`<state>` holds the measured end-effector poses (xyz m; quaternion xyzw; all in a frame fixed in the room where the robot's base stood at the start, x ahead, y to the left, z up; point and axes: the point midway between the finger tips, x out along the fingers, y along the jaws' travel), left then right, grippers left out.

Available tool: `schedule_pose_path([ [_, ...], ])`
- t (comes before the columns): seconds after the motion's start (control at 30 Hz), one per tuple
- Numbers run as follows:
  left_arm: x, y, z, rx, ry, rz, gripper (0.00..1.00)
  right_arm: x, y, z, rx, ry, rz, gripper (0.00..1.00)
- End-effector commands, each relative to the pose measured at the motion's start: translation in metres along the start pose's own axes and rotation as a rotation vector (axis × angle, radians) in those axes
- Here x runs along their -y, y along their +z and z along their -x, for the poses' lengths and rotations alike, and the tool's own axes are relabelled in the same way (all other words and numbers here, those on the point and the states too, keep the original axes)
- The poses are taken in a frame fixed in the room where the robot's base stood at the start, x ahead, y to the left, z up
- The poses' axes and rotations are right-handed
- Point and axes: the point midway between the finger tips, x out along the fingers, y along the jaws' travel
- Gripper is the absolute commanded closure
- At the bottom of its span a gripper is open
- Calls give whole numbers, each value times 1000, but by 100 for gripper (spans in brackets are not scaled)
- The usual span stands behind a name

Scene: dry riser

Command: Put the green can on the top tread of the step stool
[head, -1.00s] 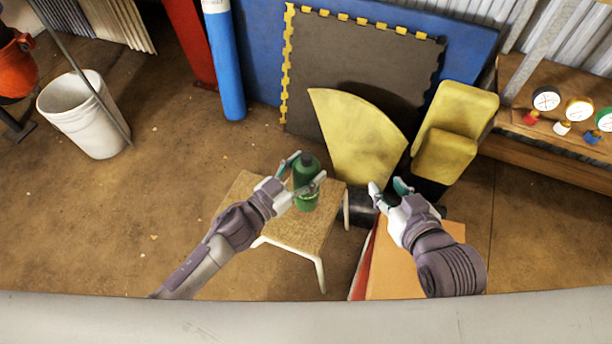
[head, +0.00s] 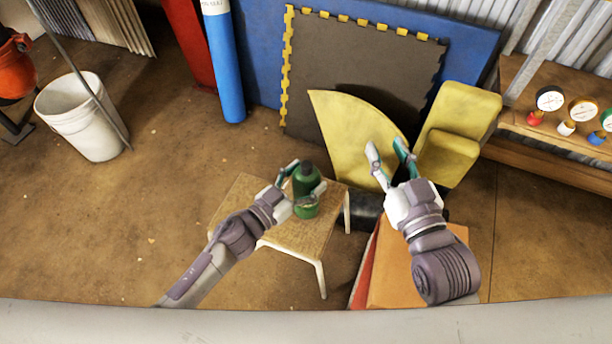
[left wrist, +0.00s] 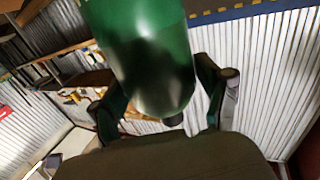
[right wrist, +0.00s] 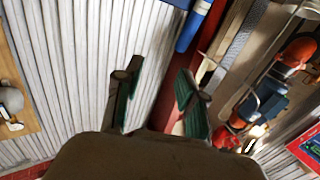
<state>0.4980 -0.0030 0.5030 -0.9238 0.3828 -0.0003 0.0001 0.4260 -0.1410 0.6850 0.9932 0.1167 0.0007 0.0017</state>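The green can (head: 306,188) is upright between the fingers of my left gripper (head: 307,178), over the wooden-topped stool (head: 260,205). I cannot tell whether its bottom touches the wood. In the left wrist view the can (left wrist: 145,55) fills the space between the fingers, so the gripper looks shut on it. My right gripper (head: 388,150) is open and empty, left of the step stool and in front of a yellow quarter-circle panel.
The yellow panel (head: 345,125) leans on a dark mat (head: 370,60). An orange-brown box (head: 390,275) is under my right arm. A wooden bench (head: 545,150) with gauges (head: 550,98) is at the right. A white bucket (head: 85,125) stands at the left.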

Motion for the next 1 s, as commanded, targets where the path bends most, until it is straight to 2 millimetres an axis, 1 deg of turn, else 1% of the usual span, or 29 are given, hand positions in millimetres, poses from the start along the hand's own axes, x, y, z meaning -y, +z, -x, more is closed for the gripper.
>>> schedule_pose_path([
  [0.07,0,0,0,0,0,0,9,0,0,0,0,0,0,60],
  [0.43,0,-2,0,0,0,1,9,0,0,0,7,0,0,60],
  [0.47,0,-4,0,0,0,1,9,0,3,0,23,1,0,60],
  [0.57,0,-2,15,5,-2,1,9,-3,17,4,101,7,1,60],
  [0.67,0,-3,35,5,-1,1,9,-5,31,8,193,12,3,60],
  [0.8,0,-3,67,5,-1,2,9,-8,52,18,323,19,3,60],
  [0.9,0,-3,87,4,-1,2,9,-10,64,25,401,24,3,60],
  [1.0,0,-3,103,3,0,2,9,-12,74,31,460,28,3,60],
])
